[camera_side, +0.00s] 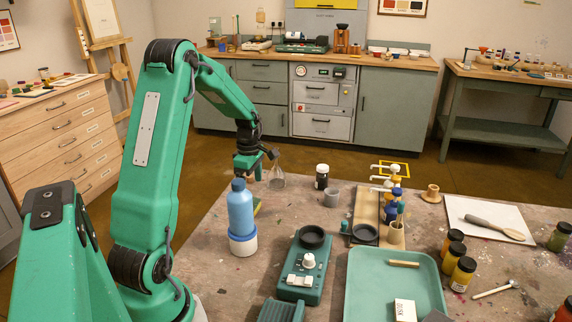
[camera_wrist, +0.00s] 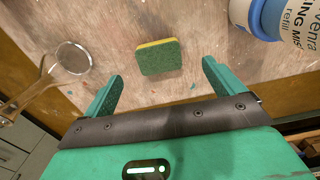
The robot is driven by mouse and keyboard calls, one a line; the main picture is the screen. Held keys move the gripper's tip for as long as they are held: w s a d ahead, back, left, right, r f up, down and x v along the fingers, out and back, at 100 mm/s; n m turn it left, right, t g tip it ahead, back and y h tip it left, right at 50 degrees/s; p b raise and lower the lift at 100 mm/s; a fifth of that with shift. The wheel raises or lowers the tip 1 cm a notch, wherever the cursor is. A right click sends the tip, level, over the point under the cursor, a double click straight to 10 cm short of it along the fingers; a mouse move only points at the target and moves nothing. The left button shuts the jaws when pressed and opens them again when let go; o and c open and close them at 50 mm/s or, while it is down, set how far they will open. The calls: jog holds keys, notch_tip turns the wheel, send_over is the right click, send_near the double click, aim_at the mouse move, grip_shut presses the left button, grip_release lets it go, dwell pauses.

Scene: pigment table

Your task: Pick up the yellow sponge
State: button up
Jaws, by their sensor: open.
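The yellow sponge (camera_wrist: 159,58) lies on the table in the wrist view, its green face up and a yellow edge along its far side. In the side view the sponge (camera_side: 257,205) is small and partly hidden behind the blue bottle. My gripper (camera_wrist: 161,78) is open and empty, and the sponge lies between and slightly beyond its fingertips in the wrist view. In the side view my gripper (camera_side: 258,170) is above the table near its back left edge, apart from the sponge.
The blue bottle (camera_side: 240,210) stands close to the sponge; its labelled body (camera_wrist: 295,22) is at the upper right of the wrist view. A green scale-like device (camera_side: 306,265) stands farther right.

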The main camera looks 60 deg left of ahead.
aim_at(254, 204)
jog(key=shift+w+f, duration=0.15)
jog(key=shift+f, duration=1.8)
jog(key=shift+w+f, duration=0.1)
jog(key=shift+f, duration=1.8)
jog(key=c, duration=1)
